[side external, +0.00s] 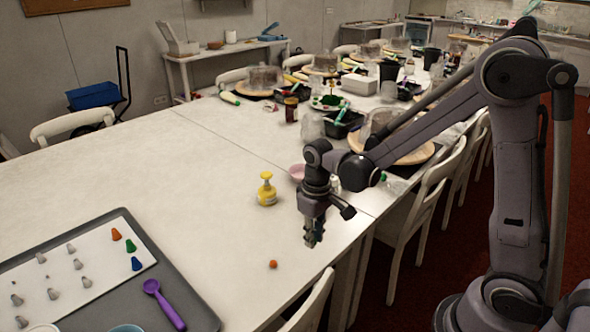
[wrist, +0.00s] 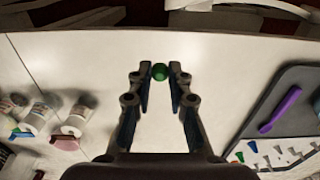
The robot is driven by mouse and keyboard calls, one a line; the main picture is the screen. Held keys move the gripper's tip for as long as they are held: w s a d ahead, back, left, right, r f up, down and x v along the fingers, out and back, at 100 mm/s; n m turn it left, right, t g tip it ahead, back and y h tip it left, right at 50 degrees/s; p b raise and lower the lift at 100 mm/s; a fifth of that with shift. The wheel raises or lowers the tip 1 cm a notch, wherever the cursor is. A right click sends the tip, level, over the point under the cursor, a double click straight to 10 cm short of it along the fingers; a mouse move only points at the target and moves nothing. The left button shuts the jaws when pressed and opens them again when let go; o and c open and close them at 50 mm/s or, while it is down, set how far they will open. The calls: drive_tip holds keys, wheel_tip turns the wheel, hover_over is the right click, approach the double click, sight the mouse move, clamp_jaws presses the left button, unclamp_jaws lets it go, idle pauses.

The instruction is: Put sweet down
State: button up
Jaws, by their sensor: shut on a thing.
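A small round green sweet (wrist: 159,72) sits between the fingertips of my gripper (wrist: 160,76) in the wrist view. My gripper is shut on it. In the side external view, my gripper (side external: 313,238) points down over the near right part of the white table, and the sweet in it is too small to make out clearly. A small orange ball (side external: 273,264) lies on the table to the lower left of my gripper; I cannot make it out in the wrist view.
A yellow bottle (side external: 267,190) and a pink bowl (side external: 297,172) stand behind my gripper. A grey tray (side external: 190,300) at the left holds a purple scoop (side external: 163,303) and several nozzles. A chair (side external: 312,303) is at the near edge. The table between tray and gripper is mostly clear.

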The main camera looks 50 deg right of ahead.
drive_tip(key=w+d+n, duration=0.2)
drive_tip(key=w+n, duration=0.7)
drive_tip(key=n, duration=0.2)
drive_tip(key=w+d+n, duration=0.2)
drive_tip(key=w+n, duration=0.7)
drive_tip(key=n, duration=0.2)
drive_tip(key=shift+d+r, duration=0.4)
hover_over(242, 239)
wheel_tip(242, 239, down, 7)
drive_tip(key=shift+f, duration=1.8)
drive_tip(key=shift+f, duration=0.2)
